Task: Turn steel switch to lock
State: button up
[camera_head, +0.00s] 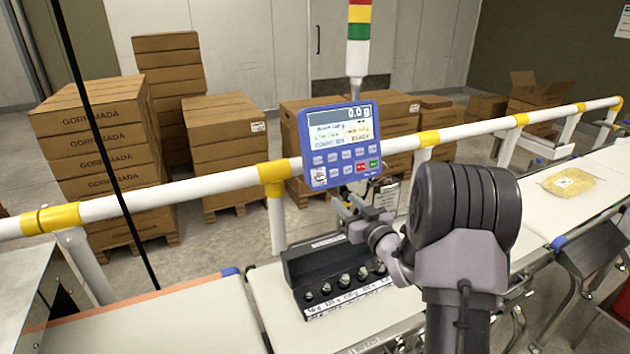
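The blue control panel (341,146) stands upright in the middle, with a lit screen reading 0.0 g and rows of buttons. A small pale square (319,177) sits at its lower left corner; it is too small to tell whether it is the steel switch. I cannot make out a steel switch for certain. My gripper (347,205) is just below the panel's lower edge, apart from it as far as I can see. Its fingers are small and partly lost against the background, so their opening is unclear. My dark arm hides the area to its right.
A black case (303,268) with several steel weights stands on the white belt below my gripper. A white and yellow rail (180,193) runs behind the belt. A yellowish package (569,183) lies on the belt at right. Stacked cartons (95,125) stand beyond the rail.

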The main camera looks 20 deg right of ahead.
aim_at(323, 178)
jog(key=w, duration=0.4)
jog(key=w+b, duration=0.1)
jog(key=w, duration=0.8)
jog(key=shift+w+a, duration=0.3)
grip_shut()
